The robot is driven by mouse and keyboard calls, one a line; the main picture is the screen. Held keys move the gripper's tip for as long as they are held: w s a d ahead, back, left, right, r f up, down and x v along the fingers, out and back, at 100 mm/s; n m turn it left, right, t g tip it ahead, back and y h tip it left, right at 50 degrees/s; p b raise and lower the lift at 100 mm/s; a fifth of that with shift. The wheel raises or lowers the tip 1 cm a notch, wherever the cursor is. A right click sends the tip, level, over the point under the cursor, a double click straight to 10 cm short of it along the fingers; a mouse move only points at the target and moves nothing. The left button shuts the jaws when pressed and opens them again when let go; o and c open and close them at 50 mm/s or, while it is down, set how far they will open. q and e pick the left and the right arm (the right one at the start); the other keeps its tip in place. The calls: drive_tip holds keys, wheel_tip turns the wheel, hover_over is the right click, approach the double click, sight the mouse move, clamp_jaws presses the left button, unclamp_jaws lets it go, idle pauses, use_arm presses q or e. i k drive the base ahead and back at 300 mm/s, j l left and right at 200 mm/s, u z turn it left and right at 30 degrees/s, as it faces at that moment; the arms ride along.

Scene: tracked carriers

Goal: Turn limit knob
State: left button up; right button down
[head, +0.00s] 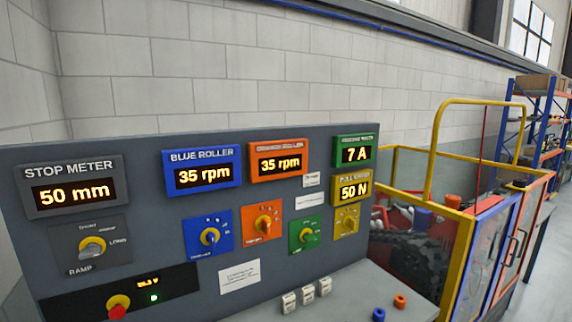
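A grey control panel (150,155) carries several knobs on coloured plates. A green knob plate (304,232) has a yellow-centred knob below the green display reading 7 A (356,153). A yellow knob plate (346,220) is below the yellow display reading 50 N (352,190). Blue (209,237) and orange (264,224) knob plates are to the left, under displays both reading 35 rpm. The small lettering is too blurred to tell which knob is named limit. Neither gripper is in view.
A red button on a yellow collar (118,305) is at the panel's lower left. Several small white blocks (307,296), a blue ring (378,315) and an orange ring (400,301) are on the bench ledge. A yellow-framed machine enclosure (455,255) stands at the right.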

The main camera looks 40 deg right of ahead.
sight(309, 237)
drive_tip(key=z, duration=1.95)
